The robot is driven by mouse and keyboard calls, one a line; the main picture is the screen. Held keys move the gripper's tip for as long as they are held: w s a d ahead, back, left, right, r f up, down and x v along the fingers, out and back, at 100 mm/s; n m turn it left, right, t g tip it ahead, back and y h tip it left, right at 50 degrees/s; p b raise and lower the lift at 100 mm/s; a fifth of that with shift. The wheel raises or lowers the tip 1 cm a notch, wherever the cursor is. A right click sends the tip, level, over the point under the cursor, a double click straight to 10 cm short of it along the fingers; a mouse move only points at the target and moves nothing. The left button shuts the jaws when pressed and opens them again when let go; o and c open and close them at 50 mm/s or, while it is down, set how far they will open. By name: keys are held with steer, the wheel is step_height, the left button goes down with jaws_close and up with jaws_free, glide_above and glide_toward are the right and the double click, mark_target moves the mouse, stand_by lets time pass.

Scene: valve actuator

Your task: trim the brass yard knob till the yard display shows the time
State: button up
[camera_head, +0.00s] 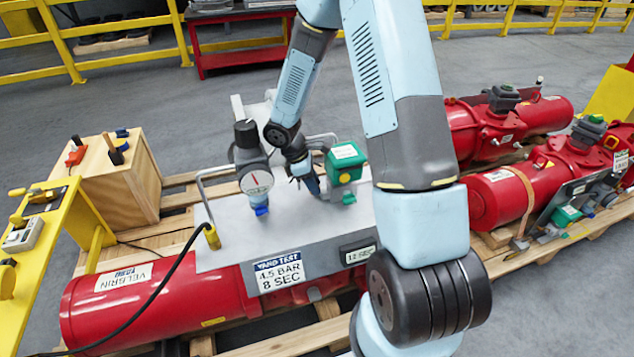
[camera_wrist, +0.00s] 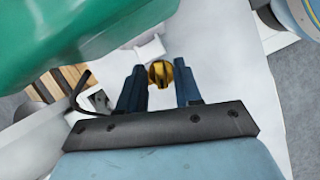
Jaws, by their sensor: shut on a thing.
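The brass yard knob (camera_wrist: 160,73) shows in the wrist view between the two dark fingers of my gripper (camera_wrist: 159,80), which is shut on it. In the head view my gripper (camera_head: 313,186) reaches down to the grey panel (camera_head: 290,225), left of the green-topped box (camera_head: 345,160); the knob is hidden there. The small yard display (camera_head: 358,253) at the panel's front right appears to read 12 SEC. The yard test sign (camera_head: 279,272) on the panel front reads 4.5 BAR, 8 SEC.
A round pressure gauge (camera_head: 256,182) with a black-knobbed regulator stands left of my gripper. A green body (camera_wrist: 80,40) fills the upper left of the wrist view, close to the fingers. A black cable (camera_head: 150,318) runs to the panel's left end. A wooden crate (camera_head: 125,185) stands left.

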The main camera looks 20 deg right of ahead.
steer(key=n+t, duration=0.1)
steer(key=n, duration=0.2)
steer(key=shift+n, duration=0.3)
jaws_close()
steer(key=o, duration=0.7)
jaws_free()
steer(key=shift+s, duration=0.1)
steer(key=shift+c, duration=0.2)
steer(key=shift+a+r, duration=0.1)
steer(key=shift+r, duration=0.05)
steer(key=v, duration=1.3)
steer(key=shift+a, duration=0.2)
steer(key=shift+s, duration=0.1)
